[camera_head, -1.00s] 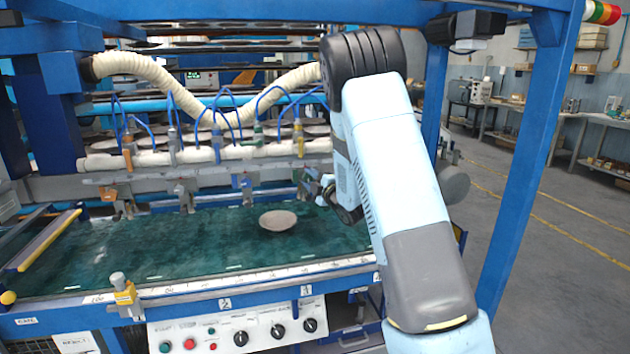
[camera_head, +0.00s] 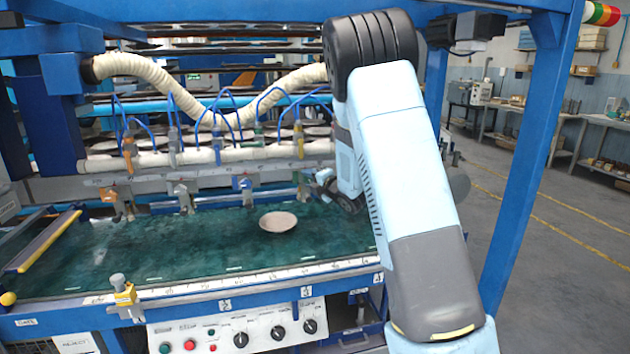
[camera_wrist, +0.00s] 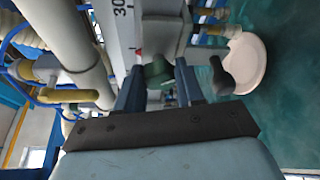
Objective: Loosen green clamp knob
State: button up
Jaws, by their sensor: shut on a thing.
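The green clamp knob (camera_wrist: 157,73) shows in the wrist view, under a grey clamp block on a white ruled rail. My gripper (camera_wrist: 158,84) has one finger on each side of the knob and is shut on it. In the head view my gripper (camera_head: 326,181) is small and partly covered by my own arm, at the right end of the clamp row. The green knob cannot be made out there.
A round plate (camera_head: 278,222) lies on the green belt (camera_head: 180,250), left of my arm. It also shows in the wrist view (camera_wrist: 245,62). Hoses and a white pipe (camera_wrist: 60,40) run close beside my gripper. Blue frame posts (camera_head: 530,150) stand at the right.

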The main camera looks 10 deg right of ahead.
jog(key=shift+s+f, duration=0.1)
jog(key=shift+f, duration=0.25)
jog(key=o, duration=1)
jog(key=shift+o, duration=0.2)
jog(key=shift+r, duration=0.15)
jog(key=v, duration=1.3)
jog(key=shift+s, duration=0.3)
jog(key=shift+d, duration=0.1)
